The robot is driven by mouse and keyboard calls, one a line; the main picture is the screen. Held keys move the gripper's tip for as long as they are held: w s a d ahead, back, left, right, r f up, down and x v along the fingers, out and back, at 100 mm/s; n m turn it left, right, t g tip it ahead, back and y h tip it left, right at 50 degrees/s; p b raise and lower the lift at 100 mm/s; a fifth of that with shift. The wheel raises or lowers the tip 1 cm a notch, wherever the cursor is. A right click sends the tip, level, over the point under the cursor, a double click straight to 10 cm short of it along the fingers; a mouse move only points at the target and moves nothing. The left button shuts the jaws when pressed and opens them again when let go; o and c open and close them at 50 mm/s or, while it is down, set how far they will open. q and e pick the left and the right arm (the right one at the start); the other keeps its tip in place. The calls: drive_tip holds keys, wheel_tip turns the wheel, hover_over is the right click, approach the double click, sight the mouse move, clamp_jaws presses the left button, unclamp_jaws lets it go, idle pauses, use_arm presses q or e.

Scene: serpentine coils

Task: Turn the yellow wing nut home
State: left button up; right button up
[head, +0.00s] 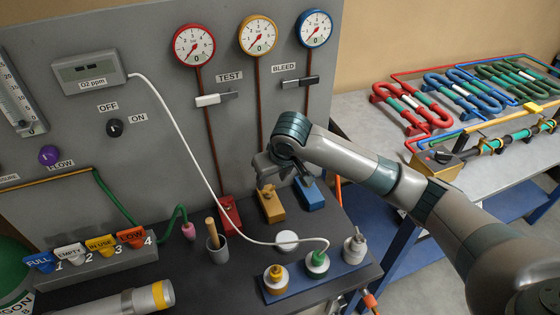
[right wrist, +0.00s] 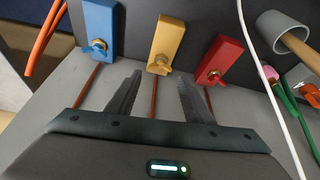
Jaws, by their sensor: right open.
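The yellow block (head: 270,206) stands between a red block (head: 229,213) and a blue block (head: 309,196) at the foot of the grey panel. In the right wrist view the yellow block (right wrist: 168,38) carries a small brass-coloured wing nut (right wrist: 159,64) on its near face, with a brown rod running down from it. My right gripper (head: 285,175) is open and empty above the blocks. In the right wrist view its two fingers (right wrist: 160,80) point at the yellow block, one to each side of the wing nut's line, apart from it. My left gripper is not in view.
Similar wing nuts sit on the blue block (right wrist: 99,30) and red block (right wrist: 222,60). A white hose (head: 185,135) hangs to the dark bench. A grey cup (head: 217,254) with a wooden handle stands left. Coloured coils (head: 470,92) lie on the right-hand table.

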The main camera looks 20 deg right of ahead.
drive_tip(key=b+v, duration=0.1)
drive_tip(key=v, duration=1.1)
drive_tip(key=shift+b, duration=0.3)
